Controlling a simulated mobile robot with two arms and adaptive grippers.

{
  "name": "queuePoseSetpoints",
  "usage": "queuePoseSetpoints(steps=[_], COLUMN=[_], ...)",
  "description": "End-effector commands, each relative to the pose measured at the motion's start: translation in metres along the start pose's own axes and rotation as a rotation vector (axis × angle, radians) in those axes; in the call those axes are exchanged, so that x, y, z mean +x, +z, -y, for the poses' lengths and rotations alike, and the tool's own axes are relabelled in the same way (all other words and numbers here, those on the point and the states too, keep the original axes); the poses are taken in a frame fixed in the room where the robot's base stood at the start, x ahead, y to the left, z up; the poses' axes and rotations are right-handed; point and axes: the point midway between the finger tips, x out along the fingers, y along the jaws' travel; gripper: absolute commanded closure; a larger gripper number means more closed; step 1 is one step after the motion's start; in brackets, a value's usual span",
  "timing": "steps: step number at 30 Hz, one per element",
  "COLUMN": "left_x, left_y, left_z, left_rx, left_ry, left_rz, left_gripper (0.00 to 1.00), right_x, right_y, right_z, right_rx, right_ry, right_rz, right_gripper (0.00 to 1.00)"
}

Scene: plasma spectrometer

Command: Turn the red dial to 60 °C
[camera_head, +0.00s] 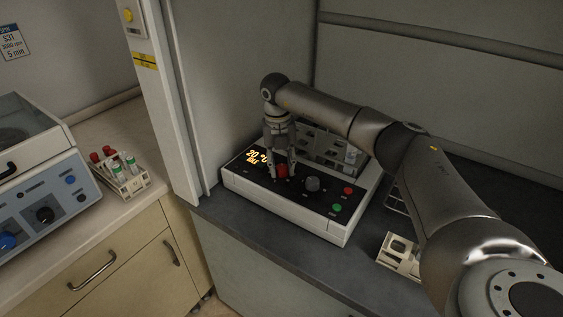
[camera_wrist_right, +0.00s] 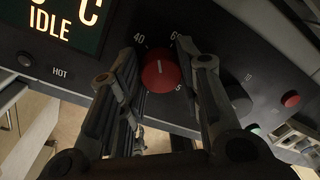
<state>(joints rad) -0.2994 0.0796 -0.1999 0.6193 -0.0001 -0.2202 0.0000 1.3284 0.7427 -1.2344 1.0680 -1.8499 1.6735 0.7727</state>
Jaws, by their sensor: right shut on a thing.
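The red dial (camera_wrist_right: 160,73) sits on the dark control panel of a white device (camera_head: 300,212). In the wrist view its white pointer line points up between the marks 40 and one starting with 6. My right gripper (camera_head: 281,170) points down at the dial (camera_head: 283,171) in the head view. Its two fingers (camera_wrist_right: 160,68) stand on either side of the dial in the wrist view, shut on it. The lit display (camera_head: 258,157) appears to read 20 °C in the head view; the wrist view shows IDLE on the display (camera_wrist_right: 65,20). My left gripper is not in view.
A grey knob (camera_head: 313,184), a red button (camera_head: 348,191) and a green button (camera_head: 337,208) are on the same panel. A rack (camera_head: 328,147) stands behind the panel. A tube rack (camera_head: 130,181) and a blue-grey machine (camera_head: 40,190) stand on the left counter.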

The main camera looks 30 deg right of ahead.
Motion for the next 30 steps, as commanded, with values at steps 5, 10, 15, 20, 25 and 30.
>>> queuePoseSetpoints(steps=[5, 10, 15, 20, 25, 30], left_x=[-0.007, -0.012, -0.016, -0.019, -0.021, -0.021], left_y=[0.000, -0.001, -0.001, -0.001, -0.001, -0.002], left_z=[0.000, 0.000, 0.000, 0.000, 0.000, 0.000], left_rx=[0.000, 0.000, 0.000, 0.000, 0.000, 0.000], left_ry=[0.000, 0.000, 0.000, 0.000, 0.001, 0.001], left_rz=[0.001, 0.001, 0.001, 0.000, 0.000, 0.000], left_gripper=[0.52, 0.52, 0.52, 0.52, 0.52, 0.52], right_x=[-0.002, -0.002, -0.002, -0.002, -0.002, -0.002], right_y=[0.001, 0.001, 0.002, 0.002, 0.002, 0.002], right_z=[0.000, 0.001, 0.001, 0.002, 0.002, 0.002], right_rx=[0.168, 0.317, 0.443, 0.532, 0.592, 0.620], right_ry=[0.001, 0.001, 0.002, 0.003, 0.004, 0.004], right_rz=[-0.007, -0.016, -0.022, -0.026, -0.029, -0.031], right_gripper=[0.92, 0.92, 0.92, 0.92, 0.92, 0.92])
